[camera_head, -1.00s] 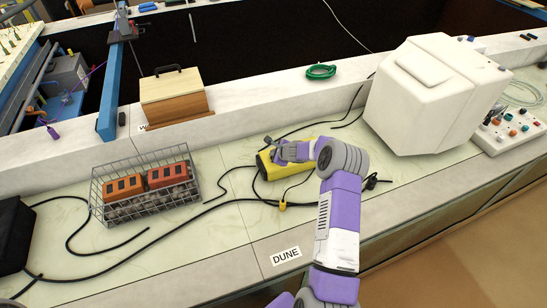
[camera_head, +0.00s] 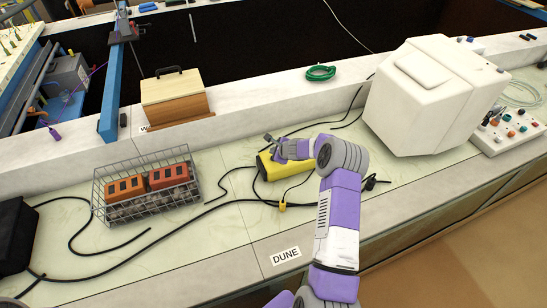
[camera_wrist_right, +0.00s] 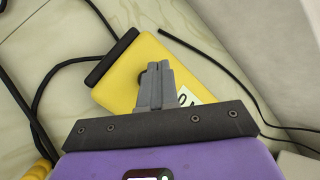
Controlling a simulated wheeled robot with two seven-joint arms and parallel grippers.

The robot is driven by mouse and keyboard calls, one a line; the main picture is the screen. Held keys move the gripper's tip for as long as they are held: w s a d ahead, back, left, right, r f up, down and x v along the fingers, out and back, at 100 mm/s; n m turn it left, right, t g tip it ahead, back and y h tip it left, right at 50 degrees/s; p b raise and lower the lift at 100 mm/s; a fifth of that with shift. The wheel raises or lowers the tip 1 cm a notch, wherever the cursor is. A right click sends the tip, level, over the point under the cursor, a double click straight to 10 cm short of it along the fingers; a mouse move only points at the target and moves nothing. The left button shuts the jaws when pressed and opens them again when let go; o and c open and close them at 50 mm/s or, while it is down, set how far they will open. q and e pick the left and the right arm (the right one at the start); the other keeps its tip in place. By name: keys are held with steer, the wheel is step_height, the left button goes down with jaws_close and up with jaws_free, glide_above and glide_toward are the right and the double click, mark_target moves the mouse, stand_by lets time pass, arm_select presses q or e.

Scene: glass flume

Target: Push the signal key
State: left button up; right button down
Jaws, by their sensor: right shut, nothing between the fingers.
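A yellow box (camera_head: 267,167), seemingly the signal key's housing, lies on the pale bench top near the middle of the head view. In the right wrist view the yellow box (camera_wrist_right: 123,83) has a black end strip and a white label, partly covered. A small dark round spot shows beside the fingertips; most of it is hidden. My right gripper (camera_head: 268,139) is shut and empty, over the box. Its grey fingers (camera_wrist_right: 157,68) cover part of the box's face in the wrist view. I cannot tell whether they touch it. My left gripper is not in view.
Black cables run across the bench around the box. A wire basket (camera_head: 112,205) with orange blocks stands at left, and a large white housing (camera_head: 425,100) stands at right. A wooden box (camera_head: 175,100) and a green coil (camera_head: 320,72) sit on the ledge behind.

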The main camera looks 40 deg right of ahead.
step_height(320, 180, up, 6)
steer(key=p, duration=0.4)
steer(key=shift+p, duration=0.3)
steer(key=shift+f, duration=0.1)
steer(key=shift+s, duration=0.1)
